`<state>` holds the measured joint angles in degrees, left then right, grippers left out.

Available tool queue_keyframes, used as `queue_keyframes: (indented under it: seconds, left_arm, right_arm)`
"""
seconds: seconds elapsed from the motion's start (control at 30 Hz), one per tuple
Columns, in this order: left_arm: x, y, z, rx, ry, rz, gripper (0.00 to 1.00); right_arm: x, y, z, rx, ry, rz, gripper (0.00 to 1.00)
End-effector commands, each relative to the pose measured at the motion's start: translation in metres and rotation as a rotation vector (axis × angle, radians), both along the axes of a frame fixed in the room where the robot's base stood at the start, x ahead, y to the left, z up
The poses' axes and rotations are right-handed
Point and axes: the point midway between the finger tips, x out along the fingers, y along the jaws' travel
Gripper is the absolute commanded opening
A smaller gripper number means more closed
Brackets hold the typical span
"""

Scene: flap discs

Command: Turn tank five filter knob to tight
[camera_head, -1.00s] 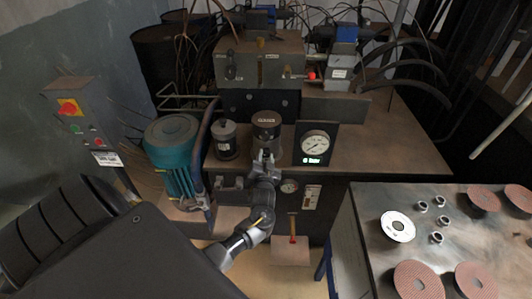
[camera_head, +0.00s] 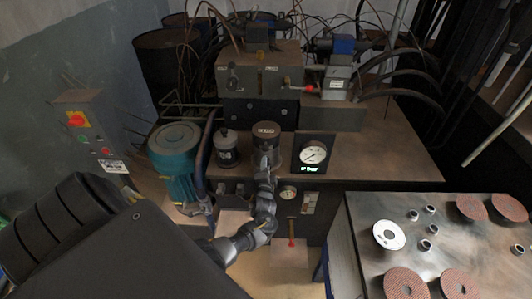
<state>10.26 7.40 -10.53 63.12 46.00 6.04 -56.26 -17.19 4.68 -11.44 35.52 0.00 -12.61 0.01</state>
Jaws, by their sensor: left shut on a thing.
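A dark round filter canister (camera_head: 267,131) with a small pale label on its top stands on the brown tank top, near its front edge. My left arm comes in from the lower left, and my left gripper (camera_head: 266,160) is at the front of this canister. It is shut on the filter knob, which the fingers mostly hide. The knob's angle and any tight mark cannot be read. A white round gauge (camera_head: 312,154) with a small green readout is just right of the canister. My right gripper is not in view.
A smaller dark canister (camera_head: 226,147) and a teal motor (camera_head: 175,156) stand to the left. A valve block (camera_head: 262,79) with a red-tipped lever is behind. A metal table (camera_head: 455,239) with discs and several small rings is at the right. The tank top right of the gauge is clear.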

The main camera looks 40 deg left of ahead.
Motion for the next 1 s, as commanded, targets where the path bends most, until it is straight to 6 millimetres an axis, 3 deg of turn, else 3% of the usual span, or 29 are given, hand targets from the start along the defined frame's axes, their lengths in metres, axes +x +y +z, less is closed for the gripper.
queue_keyframes:
  seconds: [0.8,0.83,1.0]
  left_arm:
    - [0.0012,-0.0019,-0.0001,0.089,0.068,-0.004,0.08]
    - [0.0012,-0.0019,-0.0001,0.089,0.068,-0.004,0.33]
    - [0.0005,-0.0008,-0.0001,0.089,0.068,-0.002,0.52]
  right_arm:
    - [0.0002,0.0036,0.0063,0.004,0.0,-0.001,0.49]
    - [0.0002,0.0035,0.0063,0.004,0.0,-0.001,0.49]
    - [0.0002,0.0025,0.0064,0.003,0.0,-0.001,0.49]
